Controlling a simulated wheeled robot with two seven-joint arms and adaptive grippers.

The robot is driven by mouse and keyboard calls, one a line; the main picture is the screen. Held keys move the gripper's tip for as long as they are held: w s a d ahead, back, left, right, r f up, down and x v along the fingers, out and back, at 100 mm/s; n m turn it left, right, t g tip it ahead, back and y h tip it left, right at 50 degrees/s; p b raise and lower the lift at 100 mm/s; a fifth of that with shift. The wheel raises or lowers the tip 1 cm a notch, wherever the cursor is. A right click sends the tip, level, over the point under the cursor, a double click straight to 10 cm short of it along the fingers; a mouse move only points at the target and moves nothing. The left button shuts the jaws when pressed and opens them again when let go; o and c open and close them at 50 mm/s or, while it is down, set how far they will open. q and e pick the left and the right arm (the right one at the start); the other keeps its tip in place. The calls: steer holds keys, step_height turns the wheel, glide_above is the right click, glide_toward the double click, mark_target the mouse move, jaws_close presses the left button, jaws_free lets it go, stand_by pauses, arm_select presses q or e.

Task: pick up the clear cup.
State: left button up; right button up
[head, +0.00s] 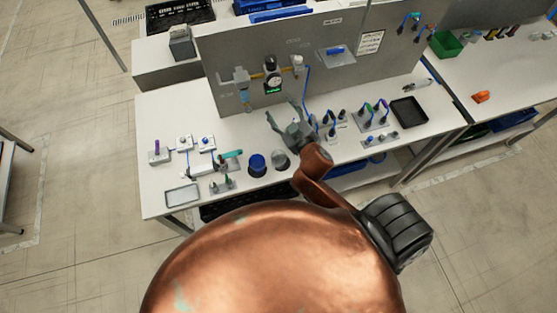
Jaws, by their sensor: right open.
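The clear cup (279,160) looks greyish and see-through and stands near the front edge of the white workbench, just right of a dark blue cup (257,165). My right gripper (283,114) is over the bench, with its fingers spread and pointing toward the back panel. It is open, and I see nothing between its fingers. In the picture the gripper is above and slightly right of the clear cup, apart from it. My left gripper is not in view.
Small fixtures with blue tubes (208,143) stand on the left of the bench, near a shallow grey tray (182,195). Tool stands (370,115) and a black tray (409,112) are on the right. A grey panel (320,80) rises behind.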

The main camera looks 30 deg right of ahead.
steer(key=w+a+r+n+t+y, duration=0.35)
steer(key=a+r+n+y, duration=0.4)
steer(key=a+r, duration=0.55)
steer(key=s+a+n+g+y, duration=0.45)
steer(key=a+n, duration=0.25)
steer(key=a, duration=0.2)
steer(key=s+a+n+g+y, duration=0.4)
steer(key=a+n+g+y, duration=0.2)
steer(key=a+n, duration=0.15)
steer(key=n+g+h, duration=0.4)
steer(key=g+h, duration=0.4)
steer(key=h, duration=0.8)
glide_toward(278, 162)
steer(key=shift+w+a+p, duration=0.1)
steer(key=shift+p, duration=0.35)
steer(key=shift+g, duration=0.3)
step_height(278, 162, down, 5)
steer(key=shift+f+p, duration=0.1)
steer(key=shift+p, duration=0.55)
steer(key=shift+w+f, duration=0.1)
steer(key=shift+f, duration=0.35)
